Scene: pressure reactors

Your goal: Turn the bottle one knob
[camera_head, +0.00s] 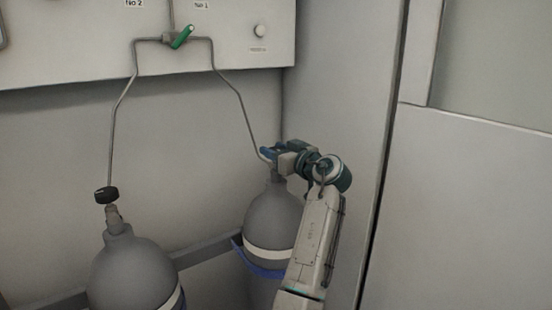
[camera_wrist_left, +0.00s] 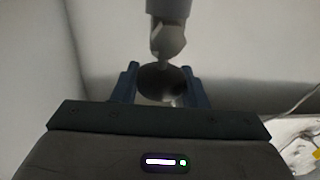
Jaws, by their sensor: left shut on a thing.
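Two grey gas bottles stand against the wall in the head view. The right bottle (camera_head: 272,220) has a white band, and my left gripper (camera_head: 268,155) is at its top. The gripper's blue fingers are shut on the knob, which the gripper mostly hides in the head view. In the left wrist view the dark round knob (camera_wrist_left: 162,82) sits between the two blue fingers of my left gripper (camera_wrist_left: 163,88). The left bottle (camera_head: 135,275) has a black knob (camera_head: 106,195) on its valve, with nothing touching it. My right gripper is not in view.
Thin pipes rise from the bottles to a green-handled valve (camera_head: 182,37) on the wall panel (camera_head: 235,30). A blue strap (camera_head: 262,268) goes round the right bottle. A grey rail (camera_head: 208,248) runs behind the bottles. A wall (camera_head: 345,90) stands close to the right of my gripper.

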